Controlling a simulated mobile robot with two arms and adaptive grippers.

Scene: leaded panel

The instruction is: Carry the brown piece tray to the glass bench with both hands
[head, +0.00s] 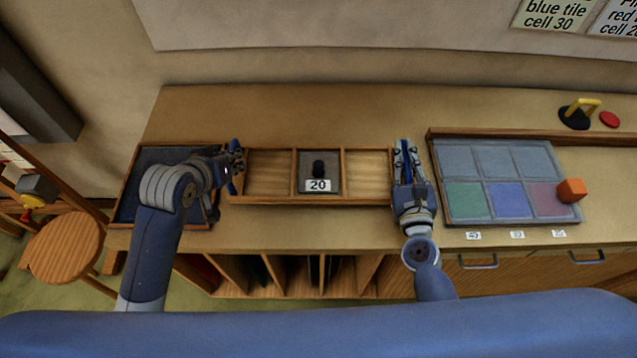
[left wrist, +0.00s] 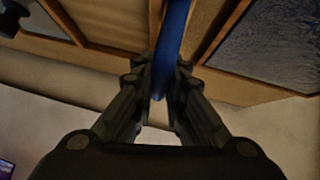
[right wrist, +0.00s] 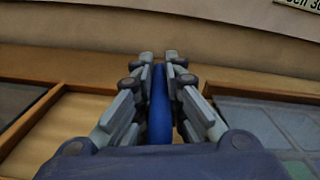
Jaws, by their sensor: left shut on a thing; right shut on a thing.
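The brown piece tray (head: 270,200) is in the middle of the head view, over the wooden bench. It has three compartments; the middle one holds a grey piece with a black knob (head: 319,168) and a label reading 20, and the outer two look empty. My left gripper (head: 236,163) is shut on the tray's left blue handle, which shows in the left wrist view (left wrist: 173,40). My right gripper (head: 405,152) is shut on the right blue handle, seen in the right wrist view (right wrist: 160,110). I cannot tell whether the tray touches the bench top.
A dark-bottomed wooden frame (head: 126,205) lies left of the tray, partly behind my left arm. A panel of coloured glass tiles (head: 485,160) lies close on the right, with an orange cube (head: 571,190) on its edge. A wooden stool (head: 65,245) stands at the left.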

